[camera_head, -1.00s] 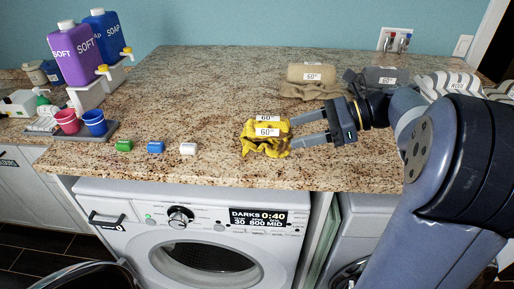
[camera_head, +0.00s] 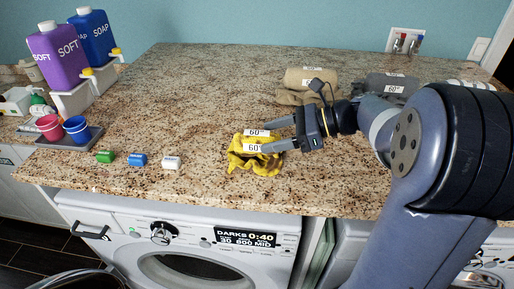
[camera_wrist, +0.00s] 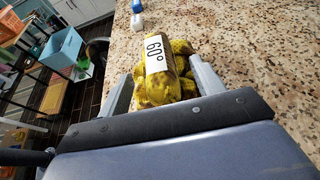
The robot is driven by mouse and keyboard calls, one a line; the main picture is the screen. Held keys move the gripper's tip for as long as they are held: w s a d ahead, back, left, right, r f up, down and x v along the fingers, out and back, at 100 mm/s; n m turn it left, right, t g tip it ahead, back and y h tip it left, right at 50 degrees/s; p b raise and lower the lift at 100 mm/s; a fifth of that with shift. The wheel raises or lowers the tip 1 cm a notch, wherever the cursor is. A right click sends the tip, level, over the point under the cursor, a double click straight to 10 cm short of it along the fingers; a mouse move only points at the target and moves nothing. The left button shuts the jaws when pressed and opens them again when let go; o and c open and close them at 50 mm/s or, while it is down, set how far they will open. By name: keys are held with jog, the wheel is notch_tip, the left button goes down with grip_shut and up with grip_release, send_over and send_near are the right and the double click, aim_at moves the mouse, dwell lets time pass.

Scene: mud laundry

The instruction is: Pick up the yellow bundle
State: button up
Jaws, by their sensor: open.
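The yellow bundle (camera_head: 250,163) lies on the granite counter near its front edge, crumpled with dark spots and white "60°" labels. In the wrist view the bundle (camera_wrist: 166,78) sits between and just beyond my two fingers, with its label facing up. My gripper (camera_head: 272,135) reaches in from the right with its fingers at the bundle's right side. It also shows in the wrist view (camera_wrist: 160,88), open, one finger on each side of the bundle's near part. I cannot tell whether either finger touches it.
Green (camera_head: 105,157), blue (camera_head: 138,160) and white (camera_head: 171,162) small blocks lie left of the bundle. A beige bundle (camera_head: 305,77) and a grey one (camera_head: 392,84) lie behind. Soap bottles (camera_head: 58,52) and cups stand at left. The counter's middle is clear.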

aim_at(261, 139)
jog(key=x, duration=0.3)
jog(key=shift+a+f, duration=0.15)
jog(key=shift+a, duration=0.05)
jog(key=c, duration=1.1)
